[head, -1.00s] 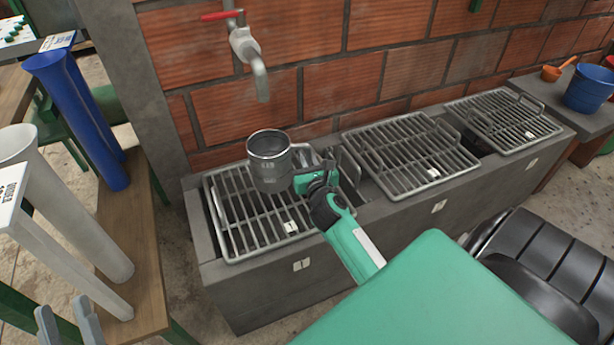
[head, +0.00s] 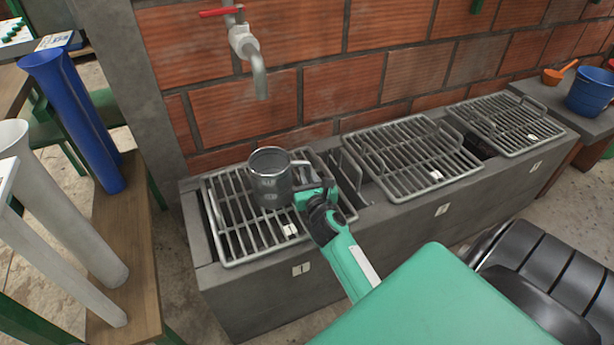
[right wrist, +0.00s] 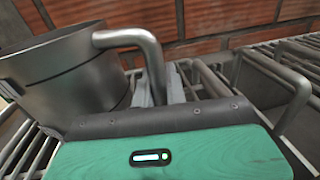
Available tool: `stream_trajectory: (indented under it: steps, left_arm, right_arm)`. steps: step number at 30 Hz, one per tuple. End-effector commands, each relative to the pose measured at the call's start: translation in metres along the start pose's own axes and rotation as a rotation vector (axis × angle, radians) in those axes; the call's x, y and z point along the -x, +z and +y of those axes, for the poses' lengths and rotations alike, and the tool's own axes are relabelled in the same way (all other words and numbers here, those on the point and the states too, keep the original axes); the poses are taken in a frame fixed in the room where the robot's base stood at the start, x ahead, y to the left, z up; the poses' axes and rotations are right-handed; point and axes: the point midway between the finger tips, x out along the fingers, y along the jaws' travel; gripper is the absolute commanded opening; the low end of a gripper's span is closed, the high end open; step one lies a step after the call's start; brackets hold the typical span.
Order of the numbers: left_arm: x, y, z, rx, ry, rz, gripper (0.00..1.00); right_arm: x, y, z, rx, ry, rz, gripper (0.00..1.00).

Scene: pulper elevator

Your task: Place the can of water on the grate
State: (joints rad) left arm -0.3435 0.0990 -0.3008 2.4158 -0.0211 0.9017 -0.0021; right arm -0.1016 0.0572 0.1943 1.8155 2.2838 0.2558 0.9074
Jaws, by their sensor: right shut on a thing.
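The can (head: 270,180) is a grey metal mug with a side handle, upright over the left grate (head: 239,237) in the head view. Its base looks at or just above the bars; I cannot tell whether it touches. My right gripper (head: 306,184) is shut on the can's handle, at the can's right side. In the right wrist view the can (right wrist: 60,78) fills the left, with its handle reaching right to the fingers (right wrist: 165,88). The water inside does not show clearly. My left gripper is not in view.
A tap with a red lever (head: 245,45) hangs on the brick wall behind the left grate. Two more grates, the middle one (head: 400,155) and the far one (head: 500,120), lie to the right. Blue and white tubes stand at the left on a wooden bench (head: 135,250).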

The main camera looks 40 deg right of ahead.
Motion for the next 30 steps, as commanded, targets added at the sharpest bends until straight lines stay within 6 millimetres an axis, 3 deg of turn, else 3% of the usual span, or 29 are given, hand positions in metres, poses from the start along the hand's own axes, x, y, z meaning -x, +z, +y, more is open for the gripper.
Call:
stream_trajectory:
  steps: [8, 9, 12, 23, 30]
  left_arm:
    - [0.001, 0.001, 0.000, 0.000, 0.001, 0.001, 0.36]
    - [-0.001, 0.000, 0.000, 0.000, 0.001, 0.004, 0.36]
    - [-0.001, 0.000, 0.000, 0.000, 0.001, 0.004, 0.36]
    - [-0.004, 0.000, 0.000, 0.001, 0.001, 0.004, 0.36]
    - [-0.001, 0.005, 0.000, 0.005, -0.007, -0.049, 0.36]
  right_arm:
    - [0.000, -0.003, 0.000, -0.001, 0.000, -0.001, 0.00]
    - [0.000, -0.003, 0.000, -0.001, 0.000, 0.000, 0.17]
    - [0.000, -0.002, 0.000, -0.001, 0.000, 0.000, 0.35]
    - [0.001, 0.002, 0.000, 0.001, 0.000, 0.000, 0.35]
    - [0.037, 0.000, 0.000, -0.001, -0.001, 0.004, 0.35]
